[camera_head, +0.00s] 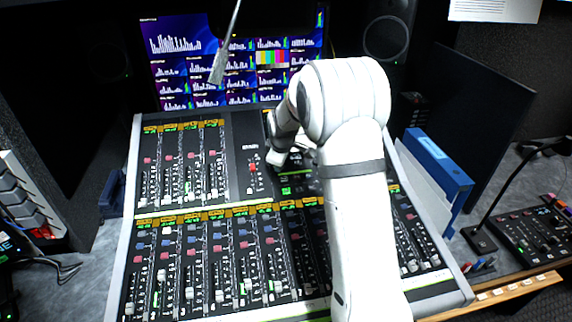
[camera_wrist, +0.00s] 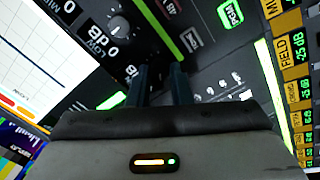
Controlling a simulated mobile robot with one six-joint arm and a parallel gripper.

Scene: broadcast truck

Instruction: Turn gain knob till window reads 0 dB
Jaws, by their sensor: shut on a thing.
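In the head view my gripper (camera_head: 278,158) is low over the upper middle of the mixing console (camera_head: 129,200), partly hidden by my white arm. In the wrist view my gripper's two dark fingers (camera_wrist: 160,88) point at the panel, shut on a knob that is mostly hidden by the fingers and gripper body. A dark round knob (camera_wrist: 118,27) with a pale pointer shows left of the fingers. Near it, upside-down white readings (camera_wrist: 104,50) say LOW and 0 dB. I cannot tell which window belongs to the held knob. A yellow label (camera_wrist: 296,48) reads FIELD, -25 dB.
Several faders and coloured buttons fill the console. Monitors (camera_head: 230,60) stand behind it. A blue-topped binder (camera_head: 440,160) and a small control panel (camera_head: 540,235) are at right.

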